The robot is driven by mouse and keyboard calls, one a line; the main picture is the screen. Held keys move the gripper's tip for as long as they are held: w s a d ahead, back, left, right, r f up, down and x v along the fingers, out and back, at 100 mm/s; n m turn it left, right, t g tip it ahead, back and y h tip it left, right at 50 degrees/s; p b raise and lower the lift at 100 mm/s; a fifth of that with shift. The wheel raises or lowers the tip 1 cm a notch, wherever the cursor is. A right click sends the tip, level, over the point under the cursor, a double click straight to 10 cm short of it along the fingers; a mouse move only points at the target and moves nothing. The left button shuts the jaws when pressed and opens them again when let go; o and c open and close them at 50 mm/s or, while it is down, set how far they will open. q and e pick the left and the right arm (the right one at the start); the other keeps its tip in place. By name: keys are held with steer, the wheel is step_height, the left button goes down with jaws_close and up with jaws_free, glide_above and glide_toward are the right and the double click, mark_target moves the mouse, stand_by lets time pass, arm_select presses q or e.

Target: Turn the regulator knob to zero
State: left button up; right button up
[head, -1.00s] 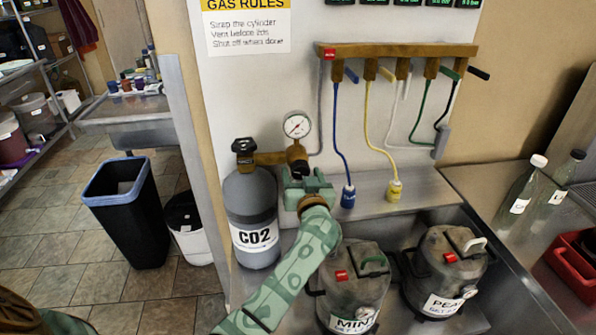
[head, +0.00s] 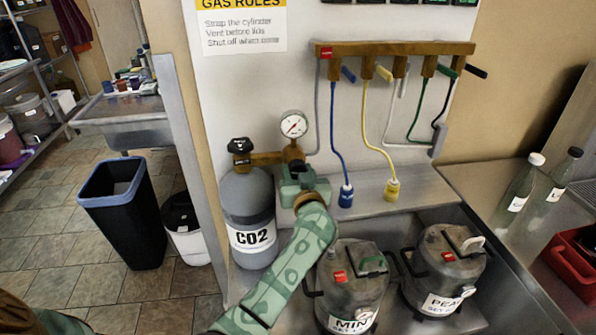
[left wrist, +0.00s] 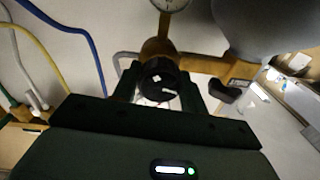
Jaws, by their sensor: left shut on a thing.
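The regulator knob (left wrist: 153,86) is black with a white mark on its face, and it sits between the two fingers of my left gripper (left wrist: 160,90) in the left wrist view. The fingers are shut on it from both sides. In the head view my left gripper (head: 303,178) is at the brass regulator (head: 270,158), just below the round white gauge (head: 293,125), and mostly hides the knob. The regulator joins the grey CO2 cylinder (head: 248,205). The gauge has a red needle; its reading is too small to tell. My right gripper is not in view.
A brass manifold (head: 395,50) with coloured hoses hangs on the wall to the right. Two metal kegs (head: 350,280) stand in the sink below and right of my left arm. A black bin (head: 125,215) is on the floor at left.

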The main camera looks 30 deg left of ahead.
arm_select(q)
steer(key=n+p, duration=0.3)
steer(key=shift+r+n, duration=0.1)
steer(key=shift+n, duration=0.2)
steer(key=n+p, duration=0.1)
steer(key=n, duration=0.1)
steer(key=shift+n+p, duration=0.35)
steer(key=shift+n, duration=0.05)
steer(key=n+p, duration=0.1)
steer(key=n, duration=0.1)
steer(key=shift+d+n+h, duration=0.1)
steer(key=shift+n+h, duration=0.2)
steer(key=n, duration=0.2)
steer(key=shift+f+n, duration=0.2)
steer(key=shift+n, duration=0.1)
steer(key=n, duration=0.2)
steer(key=shift+n+p, duration=0.3)
steer(key=shift+n, duration=0.1)
steer(key=n, duration=0.3)
steer(key=shift+n, duration=1.3)
